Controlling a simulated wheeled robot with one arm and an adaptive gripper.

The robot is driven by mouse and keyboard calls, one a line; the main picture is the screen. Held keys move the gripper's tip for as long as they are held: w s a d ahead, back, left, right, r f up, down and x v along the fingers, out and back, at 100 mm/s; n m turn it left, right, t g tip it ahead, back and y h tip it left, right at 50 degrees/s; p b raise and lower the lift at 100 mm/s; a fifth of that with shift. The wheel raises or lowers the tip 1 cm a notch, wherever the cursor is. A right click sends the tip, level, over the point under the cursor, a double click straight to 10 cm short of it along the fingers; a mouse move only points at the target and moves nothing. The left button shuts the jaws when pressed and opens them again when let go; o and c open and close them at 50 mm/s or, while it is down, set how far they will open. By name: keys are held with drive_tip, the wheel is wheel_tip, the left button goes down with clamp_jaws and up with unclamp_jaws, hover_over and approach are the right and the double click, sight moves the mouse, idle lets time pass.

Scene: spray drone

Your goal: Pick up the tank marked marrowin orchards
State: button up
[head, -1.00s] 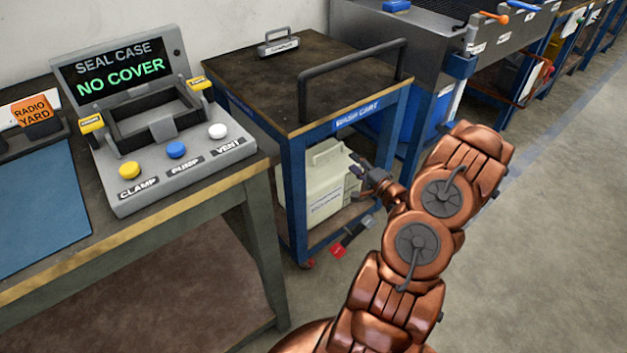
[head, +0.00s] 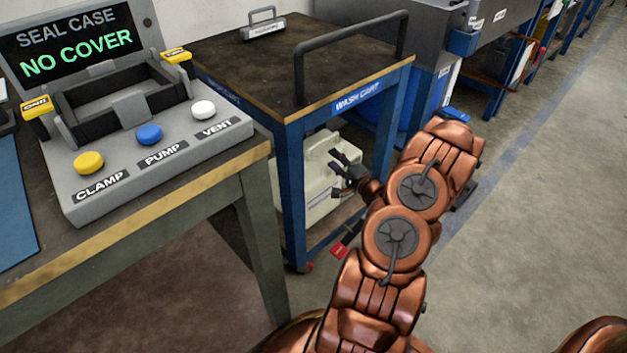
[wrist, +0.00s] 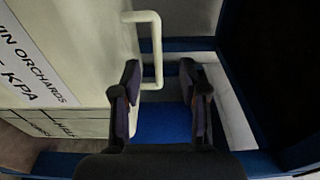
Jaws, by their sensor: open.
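The tank (head: 318,182) is a cream-white box with a handle on top, standing on the lower shelf of the wash cart. In the wrist view the tank (wrist: 75,50) fills the left side, with a label partly reading "IN ORCHARDS" and "KPA". Its pale handle (wrist: 157,50) sticks out just beyond my fingertips in that view. My gripper (head: 342,168) is in front of the tank in the head view. It is open, and the wrist view shows its two dark fingers (wrist: 160,85) apart with nothing held between them.
The wash cart (head: 290,150) has blue legs and a dark top with a rail and a small grey handled item (head: 263,26). The seal case station (head: 140,130) reads "NO COVER" on the bench at left. Floor at right is clear.

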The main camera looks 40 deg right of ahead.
sight(316, 146)
drive_tip(key=shift+w+d+b, duration=0.15)
drive_tip(key=shift+w+b, duration=0.25)
drive_tip(key=shift+w, duration=0.9)
drive_tip(key=shift+w+d+b, duration=0.1)
drive_tip(key=shift+w+b, duration=0.3)
drive_tip(key=shift+w, duration=0.9)
drive_tip(key=w, duration=0.1)
drive_tip(key=w+b, duration=0.2)
drive_tip(key=w, duration=0.1)
drive_tip(key=shift+w+f, duration=0.1)
drive_tip(key=shift+f, duration=0.25)
drive_tip(key=shift+w+d+r, duration=0.1)
drive_tip(key=shift+w+d, duration=0.05)
drive_tip(key=shift+w, duration=0.35)
clamp_jaws()
